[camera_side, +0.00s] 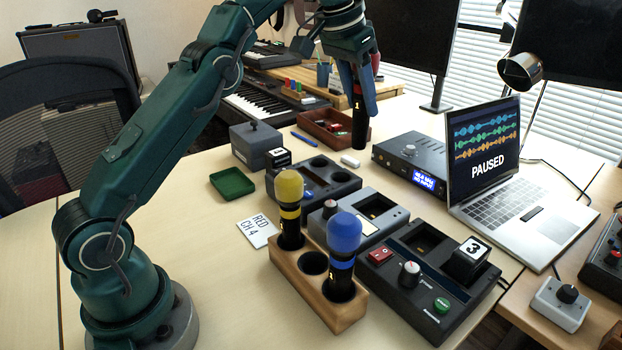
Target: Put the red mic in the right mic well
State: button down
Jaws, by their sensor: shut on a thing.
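My gripper (358,92) is shut on a black-bodied mic (360,122), held upright above the back of the table. Its head is mostly hidden by the fingers; a dull red patch shows beside them. A dark unit (309,192) left of centre has round wells in its top, with a right well (341,176) that looks empty. My gripper is behind and to the right of this unit. A wooden block (296,284) in front holds a yellow mic (289,190) and a blue mic (343,235), with an empty hole between them.
A grey unit (377,206) and a black unit (425,300) with a cube marked 3 stand right of the block. A receiver (408,160) and an open laptop (488,160) are further right. A card reading RED CH 4 (258,231) and a green tray (232,183) lie left.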

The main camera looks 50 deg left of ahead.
jog(key=w+a+f+n, duration=0.1)
jog(key=a+f, duration=0.2)
jog(key=f, duration=0.4)
jog(key=w+a+f, duration=0.2)
jog(key=a+f, duration=0.2)
jog(key=f, duration=0.4)
jog(key=shift+a+n+y, duration=0.15)
jog(key=shift+n+y, duration=0.15)
jog(key=shift+n, duration=0.1)
dwell(0.6)
jog(key=shift+r, duration=0.1)
dwell(0.3)
dwell(0.4)
jog(key=shift+f, duration=0.65)
dwell(0.6)
jog(key=c, duration=0.8)
grip_release()
jog(key=shift+v, duration=5.5)
